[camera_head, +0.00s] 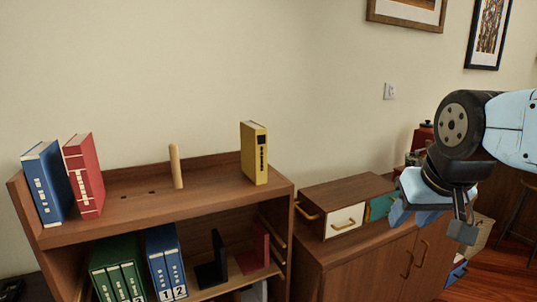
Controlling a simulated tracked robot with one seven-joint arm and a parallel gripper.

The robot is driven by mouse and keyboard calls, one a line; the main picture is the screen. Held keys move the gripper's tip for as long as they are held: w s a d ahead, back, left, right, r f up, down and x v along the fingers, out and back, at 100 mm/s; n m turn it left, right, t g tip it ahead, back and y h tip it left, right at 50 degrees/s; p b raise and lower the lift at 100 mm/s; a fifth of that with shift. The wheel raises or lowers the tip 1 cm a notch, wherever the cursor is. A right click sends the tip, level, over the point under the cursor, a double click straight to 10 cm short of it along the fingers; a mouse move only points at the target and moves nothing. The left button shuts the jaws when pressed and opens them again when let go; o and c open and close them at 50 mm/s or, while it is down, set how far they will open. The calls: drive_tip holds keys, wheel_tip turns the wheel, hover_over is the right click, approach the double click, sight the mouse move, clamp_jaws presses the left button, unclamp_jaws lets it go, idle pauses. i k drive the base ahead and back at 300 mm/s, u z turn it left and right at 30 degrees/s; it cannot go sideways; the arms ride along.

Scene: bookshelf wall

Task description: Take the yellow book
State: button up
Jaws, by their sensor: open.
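The yellow book (254,153) stands upright at the right end of the top shelf (213,194) of a brown wooden bookshelf, its spine turned toward me. My gripper (430,222) is at the right of the view, well to the right of the yellow book and apart from it. It points downward in front of the lower cabinet, with its jaws open. I see nothing between the jaws.
A blue book (47,182) and a red book (84,176) lean at the shelf's left end; a wooden peg (176,166) stands mid-shelf. Green binders (118,268) and blue binders (166,262) stand below. A small drawer unit (346,198) sits on the cabinet (375,265).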

sight(253, 136)
drive_tip(key=u, duration=0.15)
drive_tip(key=i, duration=0.95)
drive_tip(key=z, duration=0.1)
